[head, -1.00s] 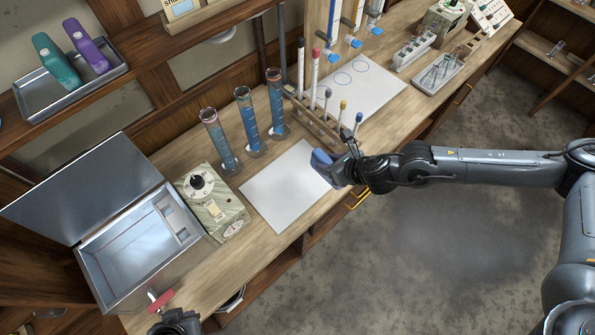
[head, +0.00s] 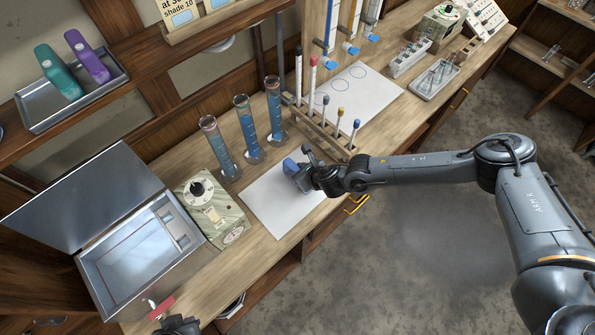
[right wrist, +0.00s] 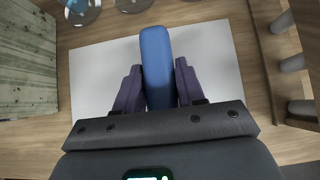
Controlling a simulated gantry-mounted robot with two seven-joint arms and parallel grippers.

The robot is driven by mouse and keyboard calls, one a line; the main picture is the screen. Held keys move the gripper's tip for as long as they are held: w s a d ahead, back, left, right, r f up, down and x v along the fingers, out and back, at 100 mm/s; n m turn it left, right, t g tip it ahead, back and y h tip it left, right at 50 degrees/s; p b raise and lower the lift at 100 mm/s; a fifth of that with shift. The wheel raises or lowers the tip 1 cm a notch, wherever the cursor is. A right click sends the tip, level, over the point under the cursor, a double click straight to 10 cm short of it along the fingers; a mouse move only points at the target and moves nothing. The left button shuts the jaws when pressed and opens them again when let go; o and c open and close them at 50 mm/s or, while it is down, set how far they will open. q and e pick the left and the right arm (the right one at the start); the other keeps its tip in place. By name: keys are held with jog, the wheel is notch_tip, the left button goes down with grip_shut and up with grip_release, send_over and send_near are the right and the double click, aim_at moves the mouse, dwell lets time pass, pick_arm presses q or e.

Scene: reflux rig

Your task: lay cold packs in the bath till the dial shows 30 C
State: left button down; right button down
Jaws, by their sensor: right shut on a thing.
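The bath is an open metal box (head: 92,262) at the lower left in the head view, its lid raised. A green-and-cream control box (head: 215,207) stands beside it, with a black knob and a small round dial (head: 234,235) too small to read. My right gripper (head: 301,173) is shut on a blue pack (head: 290,166) above the white sheet, to the right of the bath. The pack (right wrist: 156,60) sits between both fingers in the right wrist view. My left gripper (head: 178,326) is partly cut off at the bottom edge; its jaws are unclear.
Several glass cylinders with blue liquid (head: 246,128) stand behind the white sheet (head: 270,205). A wooden rack (head: 322,125) of capped sticks is close to my right gripper.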

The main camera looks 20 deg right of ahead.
jog(key=shift+f, duration=0.25)
jog(key=shift+f, duration=0.1)
jog(key=c, duration=0.7)
grip_release()
